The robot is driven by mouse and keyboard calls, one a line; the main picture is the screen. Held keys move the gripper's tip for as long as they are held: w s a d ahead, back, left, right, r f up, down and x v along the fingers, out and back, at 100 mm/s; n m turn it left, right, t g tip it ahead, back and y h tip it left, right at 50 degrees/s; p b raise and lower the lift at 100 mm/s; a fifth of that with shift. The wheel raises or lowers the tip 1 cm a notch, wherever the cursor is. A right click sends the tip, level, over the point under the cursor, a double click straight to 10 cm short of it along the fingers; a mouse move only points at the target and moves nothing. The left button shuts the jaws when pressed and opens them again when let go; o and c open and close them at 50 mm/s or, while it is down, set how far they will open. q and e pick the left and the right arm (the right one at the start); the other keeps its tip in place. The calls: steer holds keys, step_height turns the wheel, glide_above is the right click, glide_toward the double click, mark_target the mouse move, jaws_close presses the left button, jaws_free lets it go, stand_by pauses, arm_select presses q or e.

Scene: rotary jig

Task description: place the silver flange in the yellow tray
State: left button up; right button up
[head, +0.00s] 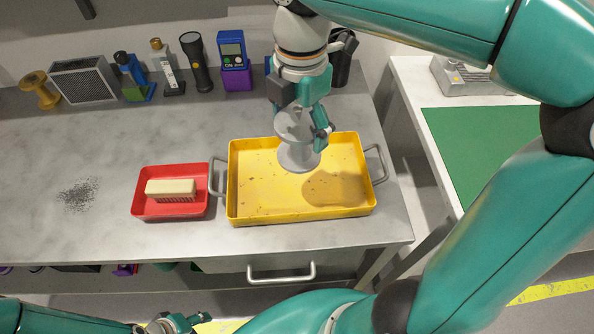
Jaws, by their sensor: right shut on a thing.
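The silver flange (299,156) is a pale grey piece with a wide round disc at its lower end. My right gripper (306,128) comes down from above and is shut on its upper part, hiding some of it. The flange is upright over the back middle of the yellow tray (245,208), inside its outline. I cannot tell whether its disc touches the tray floor. The tray is shallow, with grey side handles and dark specks inside. My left gripper (172,324) is at the bottom edge, partly cut off, away from the tray; its jaws are unclear.
A red tray (142,207) with a brush (171,189) stands left of the yellow tray. Dark filings (77,194) lie farther left. A flashlight (195,60), a blue meter (233,50) and other items line the back. A green mat (480,150) covers the right bench.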

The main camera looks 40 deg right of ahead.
step_height(320, 180, down, 13)
steer(key=shift+f+b, duration=0.2)
steer(key=shift+b, duration=0.5)
steer(key=o, duration=1.2)
steer(key=shift+f, duration=0.1)
steer(key=shift+o, duration=0.2)
steer(key=shift+r, duration=0.2)
step_height(320, 180, up, 11)
steer(key=shift+w+f+p, duration=0.1)
steer(key=shift+p, duration=0.65)
steer(key=shift+r, duration=0.55)
